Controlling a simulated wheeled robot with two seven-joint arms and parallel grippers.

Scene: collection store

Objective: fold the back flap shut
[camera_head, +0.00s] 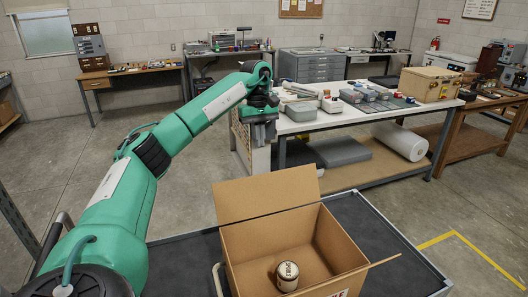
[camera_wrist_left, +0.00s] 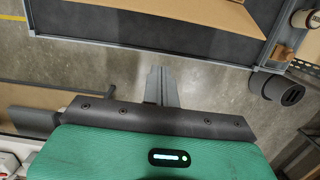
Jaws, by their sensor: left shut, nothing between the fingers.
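An open cardboard box (camera_head: 252,250) stands on the dark cart top. Its back flap (camera_head: 266,193) stands up at the far side, leaning back a little. A can-like item (camera_head: 287,275) with a printed label sits inside. Another flap (camera_head: 355,275) sticks out at the right front. My left gripper (camera_head: 262,137) is shut and empty, pointing down above and behind the back flap, apart from it. In the left wrist view its fingers (camera_wrist_left: 159,84) are together over the floor, with cardboard (camera_wrist_left: 190,12) beyond them at the top edge. My right gripper is out of view.
The cart (camera_head: 385,235) has a raised light rim. Behind it stands a white-topped workbench (camera_head: 325,122) with boxes and tools, close to my left gripper. A grey floor gap lies between. A cream curved object (camera_head: 217,280) shows left of the box.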

